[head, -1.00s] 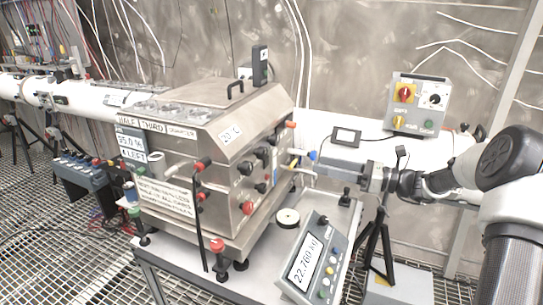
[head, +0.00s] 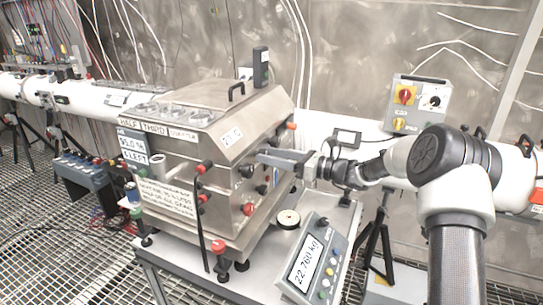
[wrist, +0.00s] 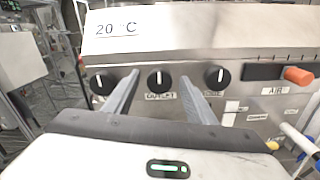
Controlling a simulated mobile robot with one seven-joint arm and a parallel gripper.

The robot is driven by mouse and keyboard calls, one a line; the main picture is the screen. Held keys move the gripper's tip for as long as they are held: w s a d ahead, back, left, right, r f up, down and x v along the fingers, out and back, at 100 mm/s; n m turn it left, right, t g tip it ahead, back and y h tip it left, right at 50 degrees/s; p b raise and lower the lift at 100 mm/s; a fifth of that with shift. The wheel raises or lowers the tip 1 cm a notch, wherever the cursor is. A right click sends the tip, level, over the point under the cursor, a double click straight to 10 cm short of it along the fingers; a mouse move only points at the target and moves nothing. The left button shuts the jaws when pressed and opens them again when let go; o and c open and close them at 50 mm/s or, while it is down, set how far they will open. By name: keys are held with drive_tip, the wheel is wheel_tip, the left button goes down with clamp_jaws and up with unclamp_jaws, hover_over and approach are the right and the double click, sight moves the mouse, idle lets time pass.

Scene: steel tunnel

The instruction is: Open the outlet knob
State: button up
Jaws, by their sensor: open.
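A steel box (head: 215,150) has a row of black round knobs, each with a white pointer mark, on its panel. Other knobs sit to the left (wrist: 102,83) and right (wrist: 216,77). My gripper (wrist: 157,76) is open, its two grey fingers pointing at the panel, one each side of the middle knob with gaps. I cannot tell how close the tips are to the panel. In the head view my gripper (head: 265,156) partly hides the panel.
An orange-tipped handle (wrist: 298,76) sticks out at the panel's right, above an AIR label. A scale display (head: 308,262) and a small round dish (head: 288,219) are on the cart below. A grey switch box (head: 415,103) stands behind my arm.

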drive_tip(key=shift+a, duration=0.1)
drive_tip(key=c, duration=1)
drive_tip(key=shift+c, duration=0.2)
